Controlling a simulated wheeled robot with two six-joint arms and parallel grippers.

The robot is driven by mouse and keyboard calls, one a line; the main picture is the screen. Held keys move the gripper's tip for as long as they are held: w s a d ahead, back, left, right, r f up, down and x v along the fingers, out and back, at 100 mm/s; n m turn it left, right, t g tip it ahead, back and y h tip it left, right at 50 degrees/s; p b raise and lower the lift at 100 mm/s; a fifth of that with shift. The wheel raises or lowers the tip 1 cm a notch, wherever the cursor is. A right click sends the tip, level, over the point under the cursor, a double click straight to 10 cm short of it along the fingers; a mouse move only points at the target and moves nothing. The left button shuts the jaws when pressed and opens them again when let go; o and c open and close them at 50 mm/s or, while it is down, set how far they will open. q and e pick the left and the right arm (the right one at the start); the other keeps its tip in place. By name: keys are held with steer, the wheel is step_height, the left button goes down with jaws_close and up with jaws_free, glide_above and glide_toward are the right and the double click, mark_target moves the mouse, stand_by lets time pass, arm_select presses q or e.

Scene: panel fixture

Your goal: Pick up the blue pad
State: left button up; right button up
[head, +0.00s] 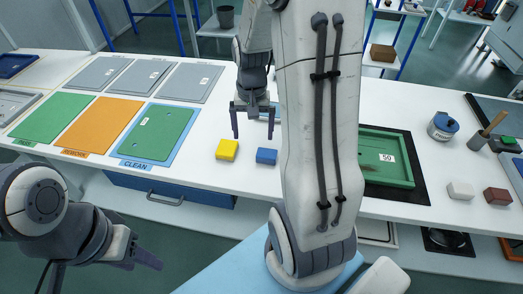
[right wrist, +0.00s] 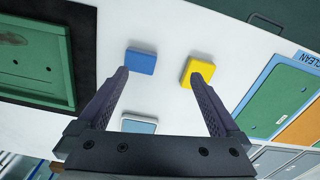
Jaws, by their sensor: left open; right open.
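The blue pad (head: 266,156) is a small block lying flat on the white table, just right of a yellow pad (head: 227,149). Both also show in the right wrist view, the blue pad (right wrist: 141,61) on the left and the yellow one (right wrist: 198,70) on the right. My right gripper (head: 253,136) is open and empty, pointing down above the table behind the pads. In the right wrist view, its left fingertip appears close to the blue pad, but contact cannot be told. My left gripper (head: 150,258) is open at the lower left, away from the pads.
A green panel on a blue mat marked CLEAN (head: 125,164) lies to the left, with orange and grey panels beyond. A green tray (head: 408,176) is to the right.

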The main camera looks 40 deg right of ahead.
steer(key=m, duration=0.2)
glide_above(267, 153)
steer(key=f, duration=0.2)
step_height(267, 153, down, 4)
steer(key=shift+s+f, duration=0.15)
steer(key=shift+f, duration=2.9)
steer(key=c, duration=1.2)
steer(key=shift+r, duration=0.1)
steer(key=shift+w+r, duration=0.2)
steer(key=shift+r, duration=0.3)
step_height(267, 153, up, 3)
steer(key=shift+f, duration=0.1)
steer(key=s+d+r, duration=0.2)
steer(key=s, duration=0.1)
steer(key=s+d+r, duration=0.2)
steer(key=s, duration=0.1)
steer(key=s+d+r, duration=0.2)
steer(key=s+r, duration=0.1)
steer(key=s, duration=0.1)
steer(key=shift+d+b, duration=0.1)
steer(key=shift+b, duration=0.25)
